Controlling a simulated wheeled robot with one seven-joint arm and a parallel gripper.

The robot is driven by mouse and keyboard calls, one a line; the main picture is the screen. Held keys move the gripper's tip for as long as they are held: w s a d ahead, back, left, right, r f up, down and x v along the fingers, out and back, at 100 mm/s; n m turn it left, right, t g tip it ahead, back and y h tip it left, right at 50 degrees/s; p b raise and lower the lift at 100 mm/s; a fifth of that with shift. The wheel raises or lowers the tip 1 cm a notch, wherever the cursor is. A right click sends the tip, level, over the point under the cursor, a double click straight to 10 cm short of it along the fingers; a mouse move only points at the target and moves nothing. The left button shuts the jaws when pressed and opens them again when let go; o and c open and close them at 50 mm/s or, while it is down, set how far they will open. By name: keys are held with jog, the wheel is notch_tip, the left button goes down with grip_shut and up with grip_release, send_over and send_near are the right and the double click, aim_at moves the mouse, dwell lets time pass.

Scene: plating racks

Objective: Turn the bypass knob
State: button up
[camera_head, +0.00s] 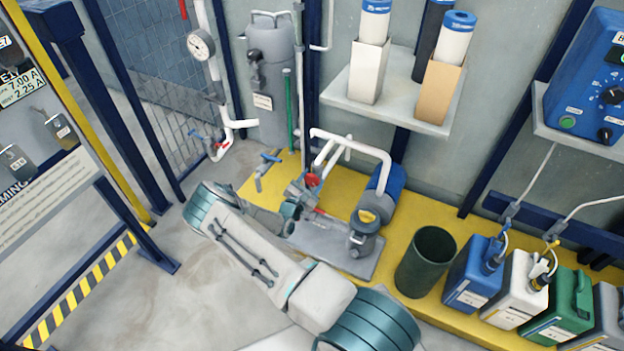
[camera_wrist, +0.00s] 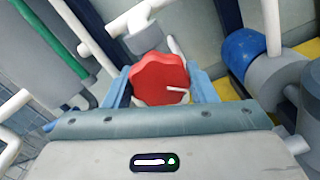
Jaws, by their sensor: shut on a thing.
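The bypass knob is a red, lobed handwheel (camera_wrist: 158,78) with a white pointer mark towards its right side. It sits on white pipework and also shows small in the head view (camera_head: 312,180). My gripper (camera_wrist: 160,72) has its blue fingers on the left and right sides of the knob and is shut on it. In the head view my gripper (camera_head: 301,188) is at the knob, in front of the pipes. The knob's stem and the finger contact faces are hidden.
White pipes (camera_head: 360,138) arch over a blue pump motor (camera_head: 385,187) close to the right. A blue-handled valve (camera_head: 268,160) and a green tube (camera_head: 289,115) stand to the left. A dark bin (camera_head: 427,262) and several canisters are at the right. A shelf (camera_head: 432,112) overhangs behind.

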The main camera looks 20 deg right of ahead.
dwell(0.5)
jog(key=o, duration=1)
jog(key=shift+a, duration=0.1)
jog(key=p+v, duration=0.1)
jog(key=v, duration=1.2)
jog(key=shift+s+a+p, duration=0.25)
jog(key=shift+p, duration=0.15)
